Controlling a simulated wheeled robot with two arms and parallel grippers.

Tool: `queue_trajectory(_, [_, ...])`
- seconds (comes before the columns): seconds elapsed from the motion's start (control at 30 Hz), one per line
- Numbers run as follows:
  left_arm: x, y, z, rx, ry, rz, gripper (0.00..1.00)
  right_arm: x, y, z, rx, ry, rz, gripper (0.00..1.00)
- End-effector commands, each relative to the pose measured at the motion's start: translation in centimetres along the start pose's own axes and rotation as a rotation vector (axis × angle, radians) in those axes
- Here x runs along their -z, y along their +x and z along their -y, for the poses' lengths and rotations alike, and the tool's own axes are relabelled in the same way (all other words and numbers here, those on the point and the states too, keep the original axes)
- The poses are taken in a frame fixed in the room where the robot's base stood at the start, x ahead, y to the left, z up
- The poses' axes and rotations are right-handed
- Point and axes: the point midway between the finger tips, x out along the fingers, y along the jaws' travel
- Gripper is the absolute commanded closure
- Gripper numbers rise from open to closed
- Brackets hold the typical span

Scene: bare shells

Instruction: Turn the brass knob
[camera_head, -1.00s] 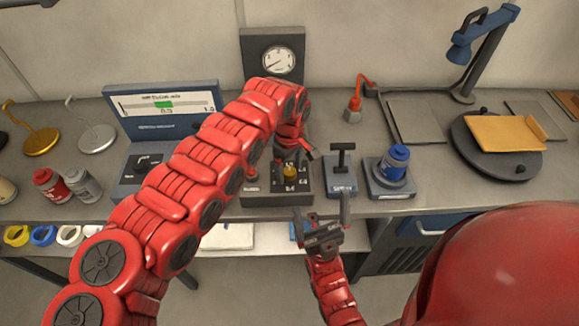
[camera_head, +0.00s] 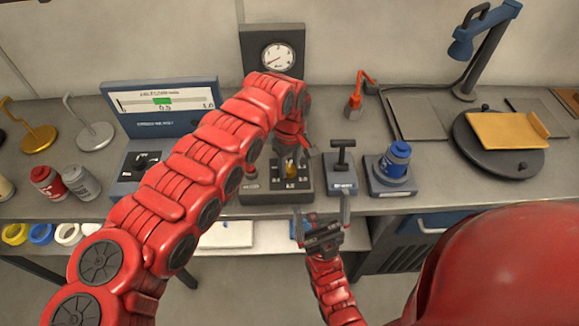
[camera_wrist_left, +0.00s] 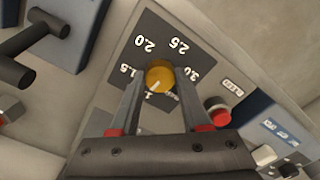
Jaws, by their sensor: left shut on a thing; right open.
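The brass knob (camera_wrist_left: 160,76) is round, with a pale pointer line, on a dark dial plate (camera_wrist_left: 150,40) marked 1.5, 2.0, 2.5 and 3.0. In the left wrist view my left gripper (camera_wrist_left: 158,88) has its two fingers on either side of the knob, shut on it. In the head view the knob (camera_head: 290,168) shows small on its dark box (camera_head: 265,197), with my left gripper (camera_head: 290,158) coming down on it from above. My right gripper (camera_head: 320,215) is open and empty, in front of the bench edge and below the box.
A red button (camera_wrist_left: 218,112) sits beside the dial plate. A T-handled box (camera_head: 342,180) and a blue jar on a stand (camera_head: 396,160) stand to the right. A display panel (camera_head: 163,107) and a round gauge (camera_head: 277,58) stand behind. Bench space behind the T-handle is clear.

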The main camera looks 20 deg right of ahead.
Motion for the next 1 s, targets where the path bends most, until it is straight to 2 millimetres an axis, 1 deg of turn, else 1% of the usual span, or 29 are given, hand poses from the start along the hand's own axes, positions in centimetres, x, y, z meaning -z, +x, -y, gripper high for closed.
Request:
queue_trajectory(0.03, [0.1,0.4,0.0,-0.001,0.027,0.000,1.00,-0.1,-0.8,0.0,0.000,0.000,0.000,0.00])
queue_trajectory(0.17, [0.1,0.6,0.0,-0.003,0.129,-0.001,1.00,-0.3,-2.1,0.1,0.000,0.000,0.000,0.00])
queue_trajectory(0.6, [0.1,0.6,0.0,-0.001,0.542,-0.002,1.00,-1.1,-6.6,0.3,0.000,0.000,0.000,0.00])
queue_trajectory(0.8, [0.1,0.3,-0.1,-0.002,0.708,-0.003,1.00,-1.4,-8.0,0.4,0.000,0.000,0.000,0.00])
queue_trajectory(1.0, [0.0,0.2,-0.1,-0.001,0.833,-0.003,1.00,-1.5,-8.9,0.4,0.000,0.000,0.000,0.00])
